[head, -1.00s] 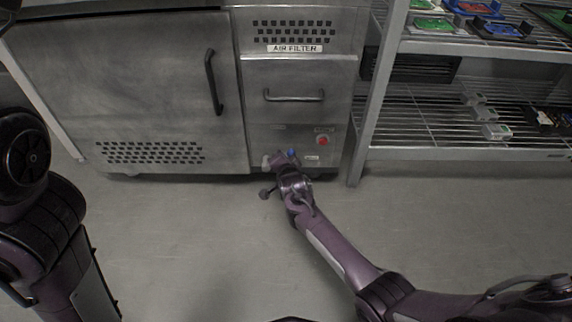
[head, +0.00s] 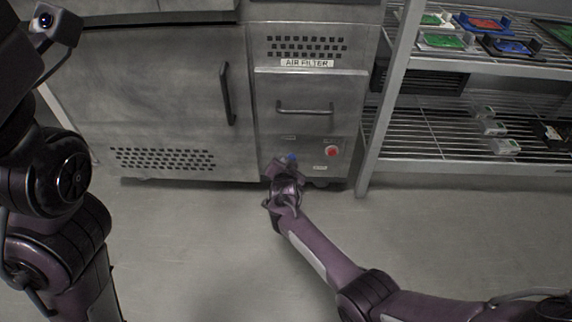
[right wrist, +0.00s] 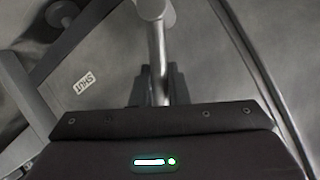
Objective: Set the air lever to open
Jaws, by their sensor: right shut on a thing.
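The air lever shows in the right wrist view as a pale metal bar (right wrist: 157,45) running up from between my fingers to a rounded end at the top edge. My right gripper (right wrist: 152,85) is shut on this bar. A label reading SHUT (right wrist: 84,82) appears upside down to the left of it. In the head view my right gripper (head: 285,168) is at the lower front of the steel cabinet, below the AIR FILTER panel, and hides most of the lever. A small blue part (head: 291,157) shows just above it. My left arm is at the left edge; its fingers are out of view.
The steel cabinet (head: 165,100) has a door handle (head: 227,93), a drawer handle (head: 304,108) and a red button (head: 331,151) right of my right gripper. A wire shelf rack (head: 377,110) with small boxes stands to the right. The floor (head: 190,240) in front is clear.

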